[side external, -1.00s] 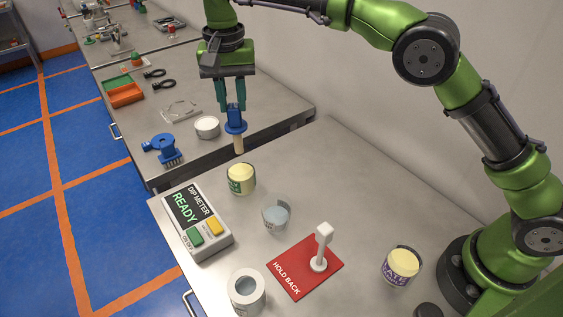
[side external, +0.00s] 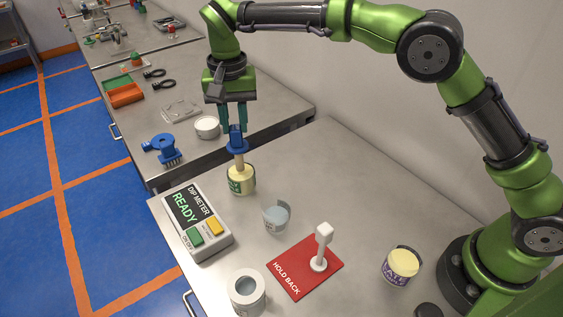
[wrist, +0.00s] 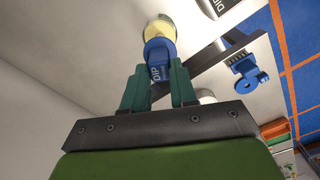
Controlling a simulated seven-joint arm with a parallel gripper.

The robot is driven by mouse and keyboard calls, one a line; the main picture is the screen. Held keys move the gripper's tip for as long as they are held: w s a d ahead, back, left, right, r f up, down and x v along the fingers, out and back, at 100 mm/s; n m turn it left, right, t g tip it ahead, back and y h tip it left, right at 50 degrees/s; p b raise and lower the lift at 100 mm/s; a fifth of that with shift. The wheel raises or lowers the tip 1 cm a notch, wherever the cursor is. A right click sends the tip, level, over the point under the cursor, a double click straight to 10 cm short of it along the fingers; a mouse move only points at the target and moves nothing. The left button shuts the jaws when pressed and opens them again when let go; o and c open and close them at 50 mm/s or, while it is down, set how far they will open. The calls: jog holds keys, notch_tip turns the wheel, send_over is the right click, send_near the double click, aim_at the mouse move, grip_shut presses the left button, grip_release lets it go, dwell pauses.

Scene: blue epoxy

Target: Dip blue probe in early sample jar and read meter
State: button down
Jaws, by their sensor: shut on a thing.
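My gripper (side external: 234,118) is shut on the blue probe (side external: 237,145) and holds it upright, its pale shaft pointing down. The shaft's lower end meets the pale yellow top of the green-labelled jar (side external: 241,183); how deep it sits I cannot tell. In the wrist view the probe's blue head (wrist: 159,58), marked DIP, covers part of the yellow-filled jar (wrist: 160,29). The dip meter (side external: 197,222) shows READY, with a green and a yellow button. A purple-labelled LATE jar (side external: 401,265) with yellow contents stands at the right.
A clear jar with bluish liquid (side external: 276,215) stands near the meter. A grey-white cup (side external: 247,291) is at the front. A white-handled tool (side external: 320,250) stands on the red HOLD BACK mat (side external: 290,279). A blue brush-like object (side external: 164,148) and white dish (side external: 207,127) lie on the neighbouring table.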

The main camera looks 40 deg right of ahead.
jog(key=shift+f, duration=2.4)
jog(key=shift+r, duration=0.15)
dwell(1.0)
